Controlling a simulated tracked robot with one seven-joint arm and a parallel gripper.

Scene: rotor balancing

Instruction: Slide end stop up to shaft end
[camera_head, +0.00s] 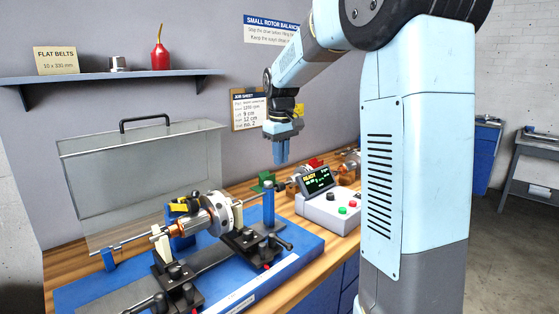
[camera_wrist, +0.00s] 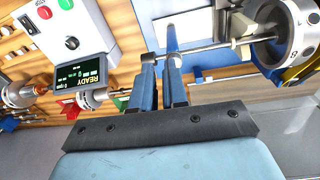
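My gripper (camera_head: 281,160) points straight down with its two blue fingers a small gap apart and nothing between them. In the wrist view the gripper (camera_wrist: 161,72) shows the same narrow gap. The wrist view shows the post (camera_wrist: 171,36) beyond the fingertips, beside the thin shaft (camera_wrist: 210,47). The shaft carries the rotor (camera_head: 220,212). Whether post and shaft end touch, I cannot tell.
A control box reading READY (camera_head: 325,205) stands right of the post. Black clamps (camera_head: 243,240) hold the rotor supports on the blue base (camera_head: 285,262). A clear cover (camera_head: 150,170) stands open behind. A shelf (camera_head: 110,76) hangs on the wall. Air around my gripper is free.

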